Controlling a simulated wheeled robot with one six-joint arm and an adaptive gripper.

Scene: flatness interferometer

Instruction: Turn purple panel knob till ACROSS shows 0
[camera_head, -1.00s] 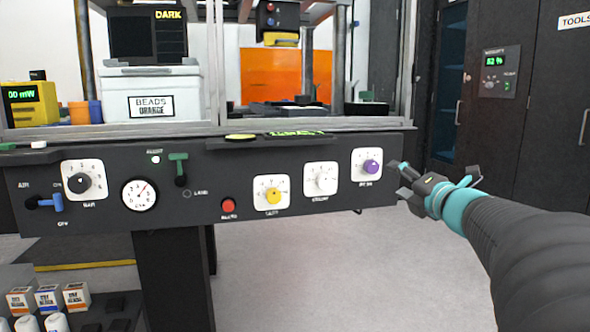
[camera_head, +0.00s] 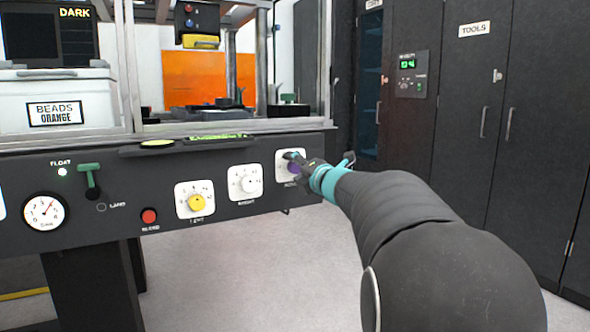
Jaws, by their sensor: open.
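The purple knob (camera_head: 293,168) sits on a white dial plate (camera_head: 283,157) at the right end of the dark front panel (camera_head: 110,190). My gripper (camera_head: 292,158) is open, with its fingers at the knob and covering much of it. I cannot tell whether the fingers touch the knob. The knob's pointer and most of its dial marks are hidden. A slim green-lit display (camera_head: 217,137) lies on the ledge above the panel, too slanted to read. I cannot make out an ACROSS reading.
Left of the purple knob are a white knob (camera_head: 249,185), a yellow knob (camera_head: 197,203), a red button (camera_head: 149,216), a green lever (camera_head: 90,180) and a round gauge (camera_head: 45,211). Dark cabinets (camera_head: 520,130) stand at the right. The floor (camera_head: 235,270) below the panel is clear.

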